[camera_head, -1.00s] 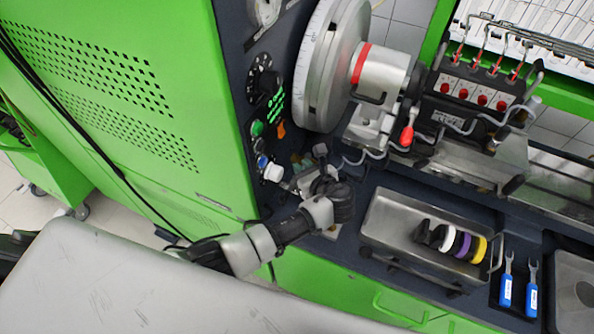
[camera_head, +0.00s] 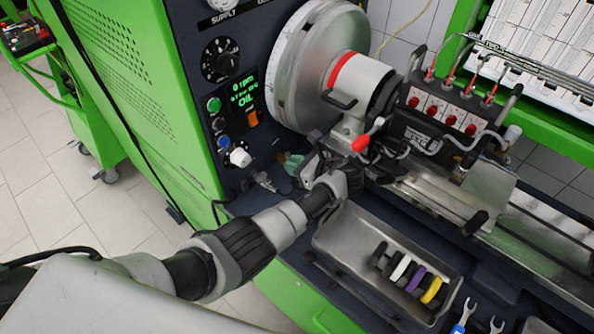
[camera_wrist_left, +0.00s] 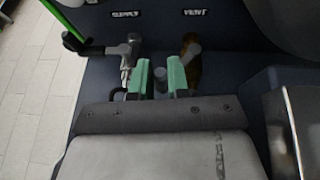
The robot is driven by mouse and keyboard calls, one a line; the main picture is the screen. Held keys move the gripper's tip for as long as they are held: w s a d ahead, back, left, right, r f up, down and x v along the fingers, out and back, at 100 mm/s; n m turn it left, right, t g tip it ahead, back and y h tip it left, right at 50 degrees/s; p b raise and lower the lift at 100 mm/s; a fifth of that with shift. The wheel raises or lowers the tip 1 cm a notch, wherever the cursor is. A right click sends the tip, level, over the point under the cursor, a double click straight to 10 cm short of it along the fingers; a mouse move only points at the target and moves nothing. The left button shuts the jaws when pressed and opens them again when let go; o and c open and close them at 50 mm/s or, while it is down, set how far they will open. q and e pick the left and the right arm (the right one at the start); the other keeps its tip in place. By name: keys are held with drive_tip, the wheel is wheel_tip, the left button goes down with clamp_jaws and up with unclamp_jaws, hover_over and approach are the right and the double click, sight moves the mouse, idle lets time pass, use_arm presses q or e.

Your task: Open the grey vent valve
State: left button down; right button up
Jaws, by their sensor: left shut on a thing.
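In the left wrist view, the vent valve (camera_wrist_left: 191,58) is a brassy body with a grey top under the printed VENT label. My left gripper (camera_wrist_left: 160,80) has two pale green fingertips, close together just below and left of that body. They are shut on a dark grey piece, which looks like the vent valve's handle; its link to the body is partly hidden. In the head view my left gripper (camera_head: 291,163) is at the bench's front panel, below the large disc, with its fingertips mostly hidden by the wrist. My right gripper is not in view.
A metal tray (camera_head: 345,235) with several coloured rings is right of my wrist. A red-tipped lever (camera_head: 361,143) and the large disc (camera_head: 300,65) are close above.

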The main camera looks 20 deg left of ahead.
use_arm(q)
drive_tip(key=shift+g, duration=0.4)
drive_tip(key=c, duration=1.1)
unclamp_jaws()
drive_tip(key=shift+a, duration=0.1)
